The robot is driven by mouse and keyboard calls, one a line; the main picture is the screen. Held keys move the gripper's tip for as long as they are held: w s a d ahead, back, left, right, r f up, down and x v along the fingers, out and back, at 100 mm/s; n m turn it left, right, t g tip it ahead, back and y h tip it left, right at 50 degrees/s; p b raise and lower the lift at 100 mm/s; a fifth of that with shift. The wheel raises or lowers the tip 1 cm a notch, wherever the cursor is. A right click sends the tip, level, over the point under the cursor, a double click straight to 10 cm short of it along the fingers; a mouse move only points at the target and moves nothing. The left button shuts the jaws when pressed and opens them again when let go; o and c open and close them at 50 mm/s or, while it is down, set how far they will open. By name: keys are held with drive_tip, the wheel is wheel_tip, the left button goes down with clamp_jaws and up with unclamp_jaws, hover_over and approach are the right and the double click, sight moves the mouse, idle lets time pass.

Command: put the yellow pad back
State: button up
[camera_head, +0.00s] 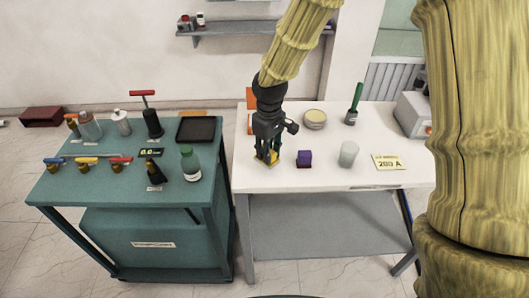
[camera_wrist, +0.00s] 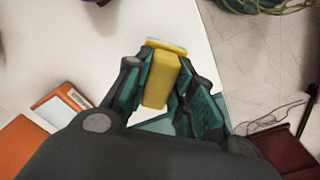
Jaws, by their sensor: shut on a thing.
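The yellow pad (camera_head: 262,161) is held by my gripper (camera_head: 267,155) over the left end of the white table. In the wrist view the pad (camera_wrist: 160,82) is a yellow block between the two fingers of my gripper (camera_wrist: 158,88), with a pale bluish-white edge at its far end. My gripper is shut on it and points down. I cannot tell whether the pad touches the tabletop.
The white table (camera_head: 330,180) carries a purple block (camera_head: 304,158) close to the right of my gripper, a pale cup (camera_head: 348,154), a "200 A" card (camera_head: 388,162), a round tin (camera_head: 315,119) and a green-handled brush (camera_head: 353,105). A teal cart (camera_head: 60,192) with tools and bottles stands left.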

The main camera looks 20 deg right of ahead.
drive_tip(key=shift+w+a, duration=0.3)
drive_tip(key=shift+w, duration=0.5)
drive_tip(key=shift+f+p, duration=0.95)
drive_tip(key=shift+f, duration=0.9)
drive_tip(key=o, duration=1)
drive_tip(key=shift+r, duration=0.1)
drive_tip(key=shift+r+b, duration=1.3)
drive_tip(key=shift+r, duration=4.65)
